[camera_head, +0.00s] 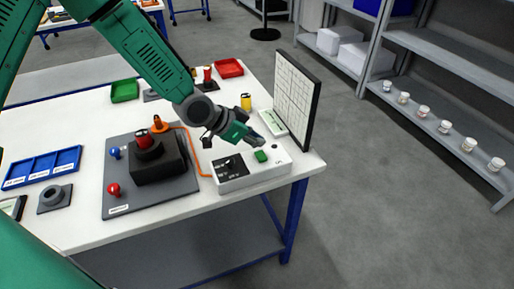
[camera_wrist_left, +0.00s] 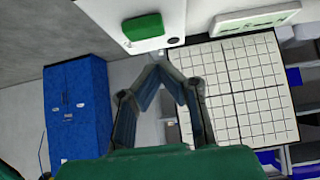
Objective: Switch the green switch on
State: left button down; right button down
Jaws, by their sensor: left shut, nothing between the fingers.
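The green switch (camera_head: 261,156) is a small green rocker on top of a white control box (camera_head: 262,174) at the table's right front corner. The green switch also shows in the left wrist view (camera_wrist_left: 143,27), at the top, beyond my fingertips. My left gripper (camera_head: 254,138) is shut and empty, just above and behind the switch in the head view. In the left wrist view the fingertips of my left gripper (camera_wrist_left: 158,68) meet below the box's edge, apart from the switch. I cannot tell whether the switch is on or off. My right gripper is not in view.
A white gridded board (camera_head: 293,100) stands upright behind the box. A dark plate (camera_head: 180,203) with a black block and red and blue knobs lies to the left. An orange cable (camera_head: 197,150) runs to the box. Blue trays (camera_head: 42,166) lie at far left.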

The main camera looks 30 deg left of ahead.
aim_at(263, 152)
pick_arm(q)
notch_tip(263, 152, down, 2)
jog(key=shift+s+a+f, duration=0.1)
jog(key=shift+s+f, duration=0.05)
jog(key=shift+a+f, duration=0.1)
jog(key=shift+f, duration=0.35)
jog(key=shift+s+d+r, duration=0.25)
jog(key=shift+s+d, duration=0.25)
jog(key=shift+d, duration=0.15)
jog(key=shift+p, duration=0.3)
